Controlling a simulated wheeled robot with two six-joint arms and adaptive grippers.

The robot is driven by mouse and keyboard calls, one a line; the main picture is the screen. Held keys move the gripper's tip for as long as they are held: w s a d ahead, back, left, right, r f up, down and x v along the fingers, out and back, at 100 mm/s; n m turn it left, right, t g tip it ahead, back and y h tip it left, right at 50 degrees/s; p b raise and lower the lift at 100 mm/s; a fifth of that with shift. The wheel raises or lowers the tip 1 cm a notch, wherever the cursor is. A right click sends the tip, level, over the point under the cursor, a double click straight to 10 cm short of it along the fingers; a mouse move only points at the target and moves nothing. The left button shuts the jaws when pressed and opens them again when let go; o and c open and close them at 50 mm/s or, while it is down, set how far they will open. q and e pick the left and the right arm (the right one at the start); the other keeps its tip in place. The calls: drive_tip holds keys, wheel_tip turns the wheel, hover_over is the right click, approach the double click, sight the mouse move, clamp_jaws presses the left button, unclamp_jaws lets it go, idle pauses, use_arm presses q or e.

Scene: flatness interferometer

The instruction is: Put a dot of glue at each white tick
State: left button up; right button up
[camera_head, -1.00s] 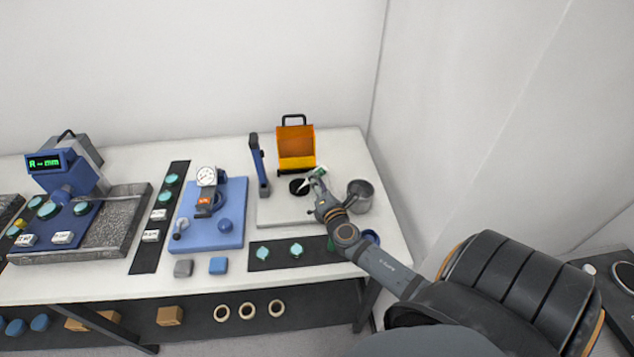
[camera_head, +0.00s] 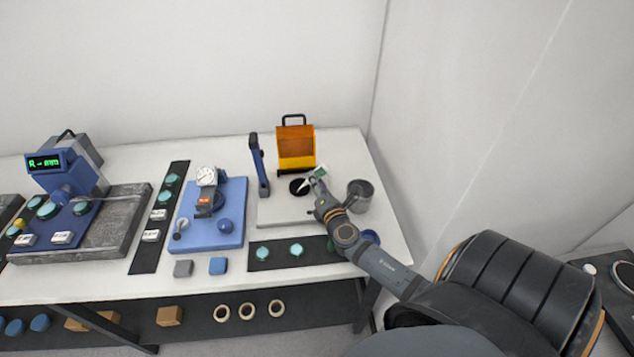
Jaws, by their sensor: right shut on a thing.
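My right gripper (camera_head: 317,181) is shut on a small white-and-green glue bottle (camera_head: 320,172). The bottle is tilted, its thin tip pointing down and left over a black round piece (camera_head: 298,187). That piece sits on a pale grey plate (camera_head: 280,216) at the right of the bench. Whether the tip touches the piece cannot be told. White ticks are too small to make out. My left gripper is not in view.
An orange box with a black handle (camera_head: 296,145) stands behind the plate, and a blue upright stand (camera_head: 260,166) to its left. A grey cup (camera_head: 360,194) is close on the right of my gripper. A blue dial gauge base (camera_head: 233,232) lies left.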

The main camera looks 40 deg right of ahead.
sight(317, 173)
drive_tip(key=shift+r+p, duration=1.6)
drive_tip(key=shift+r, duration=0.25)
drive_tip(key=shift+f, duration=0.1)
